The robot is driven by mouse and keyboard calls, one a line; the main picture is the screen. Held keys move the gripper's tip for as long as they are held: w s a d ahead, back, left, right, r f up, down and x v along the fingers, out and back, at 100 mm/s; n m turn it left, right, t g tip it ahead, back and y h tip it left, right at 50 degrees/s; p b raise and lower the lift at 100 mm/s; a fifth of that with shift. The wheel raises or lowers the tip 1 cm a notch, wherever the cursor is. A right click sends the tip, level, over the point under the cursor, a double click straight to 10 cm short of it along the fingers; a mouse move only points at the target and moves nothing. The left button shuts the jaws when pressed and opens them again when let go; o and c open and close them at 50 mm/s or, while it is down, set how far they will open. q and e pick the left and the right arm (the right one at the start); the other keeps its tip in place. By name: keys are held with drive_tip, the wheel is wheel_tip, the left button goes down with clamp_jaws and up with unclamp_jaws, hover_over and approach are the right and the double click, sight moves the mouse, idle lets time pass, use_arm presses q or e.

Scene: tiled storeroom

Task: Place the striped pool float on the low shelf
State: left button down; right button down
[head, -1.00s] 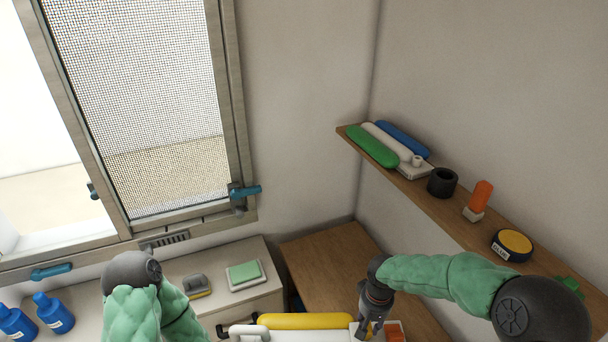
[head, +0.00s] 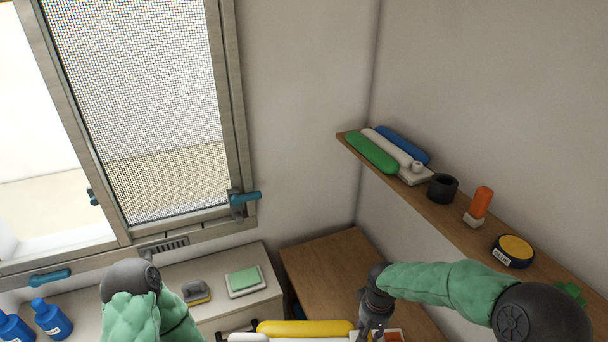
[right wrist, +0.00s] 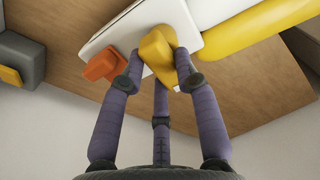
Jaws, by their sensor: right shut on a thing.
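The striped pool float, yellow and white, shows at the bottom of the head view, cut off by the frame; its yellow tube (head: 305,328) lies across the front of the low wooden surface (head: 335,265). My right gripper (head: 372,328) reaches down at its right end. In the right wrist view the fingers (right wrist: 160,75) are shut on a yellow knob (right wrist: 158,52) on the float's white end plate (right wrist: 110,42). The yellow tube (right wrist: 255,25) runs off to the right there. My left forearm shows at the lower left; its gripper is out of view.
A wall shelf (head: 455,218) above holds a green, white and blue float (head: 371,153), a black cup (head: 442,188), an orange bottle (head: 482,201) and a glue tin (head: 513,250). An orange block (right wrist: 103,66) is beside the white plate. The low surface's back is clear.

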wheel_tip(320, 180, up, 7)
drive_tip(key=p, duration=0.3)
drive_tip(key=shift+w+p, duration=0.1)
drive_tip(key=shift+p, duration=0.25)
drive_tip(key=shift+f+b, duration=1.95)
drive_tip(key=shift+f, duration=1.6)
idle(1.0)
drive_tip(key=shift+r, duration=0.1)
